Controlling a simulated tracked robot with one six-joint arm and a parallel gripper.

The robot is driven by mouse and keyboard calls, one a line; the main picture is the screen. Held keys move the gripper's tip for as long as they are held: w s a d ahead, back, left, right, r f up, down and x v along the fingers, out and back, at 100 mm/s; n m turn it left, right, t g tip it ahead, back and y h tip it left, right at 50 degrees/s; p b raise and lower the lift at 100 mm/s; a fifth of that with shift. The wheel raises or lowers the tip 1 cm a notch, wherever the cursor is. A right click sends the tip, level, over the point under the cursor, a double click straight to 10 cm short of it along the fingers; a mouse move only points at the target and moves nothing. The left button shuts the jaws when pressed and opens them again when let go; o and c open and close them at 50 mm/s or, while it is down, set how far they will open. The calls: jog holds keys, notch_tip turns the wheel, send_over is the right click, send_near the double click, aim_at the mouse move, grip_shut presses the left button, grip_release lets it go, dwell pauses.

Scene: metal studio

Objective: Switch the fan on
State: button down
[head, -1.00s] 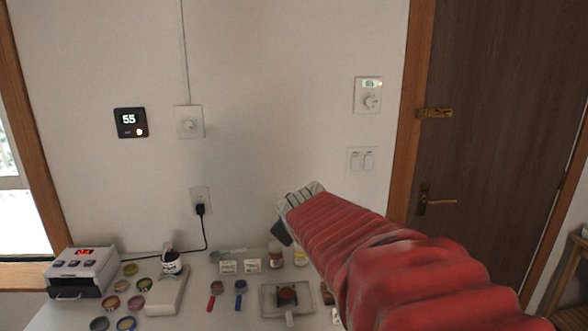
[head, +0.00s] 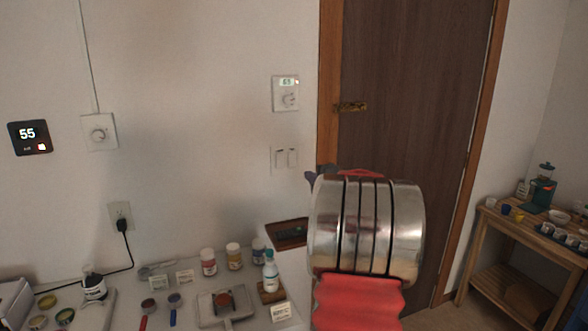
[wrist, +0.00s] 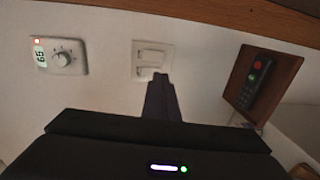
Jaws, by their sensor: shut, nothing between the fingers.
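No fan shows in these views. A white plate with two rocker switches (head: 286,158) is on the wall left of the door; it also shows in the wrist view (wrist: 152,58). Above it is a wall dial with a small lit display (head: 286,93), seen at left in the wrist view (wrist: 58,56). My gripper (head: 316,176) is shut and empty, its dark fingers partly hidden by my wrist. In the wrist view its tip (wrist: 160,78) overlaps the lower edge of the switch plate; I cannot tell whether it touches.
Another dial (head: 99,133) and a black panel reading 55 (head: 30,137) are further left. Jars, including a red-labelled one (head: 208,262), crowd the counter. A shelf (head: 515,238) stands right.

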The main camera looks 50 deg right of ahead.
aim_at(293, 165)
jog(key=shift+s+d+f, duration=0.1)
jog(key=shift+d, duration=0.1)
jog(key=shift+x, duration=7)
jog(key=shift+a, duration=0.1)
